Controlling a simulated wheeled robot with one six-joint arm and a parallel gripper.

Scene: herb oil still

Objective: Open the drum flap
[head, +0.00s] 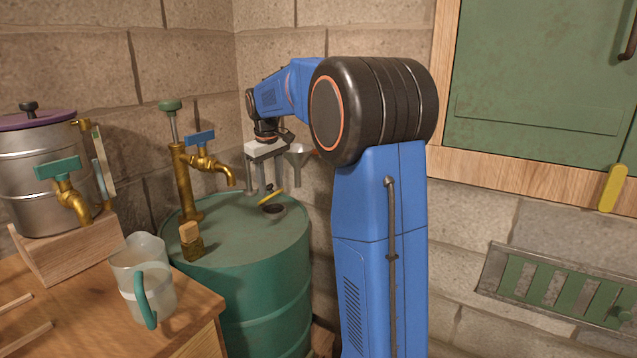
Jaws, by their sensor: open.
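The green drum (243,275) stands upright in the corner, left of my arm. On the right part of its lid is a round dark opening (273,209). A small yellow flap (270,197) stands tilted at that opening, raised off it, so the dark hole shows beneath. My gripper (263,187) points down just above the flap, with its fingers apart and nothing seen between them. Whether a finger touches the flap is too small to tell.
A brass pump (186,180) with a blue-handled tap rises from the drum lid, and a corked brass piece (190,241) stands before it. A grey funnel (298,160) is close right of my gripper. A clear jug (140,275) and a metal urn (40,175) are at left.

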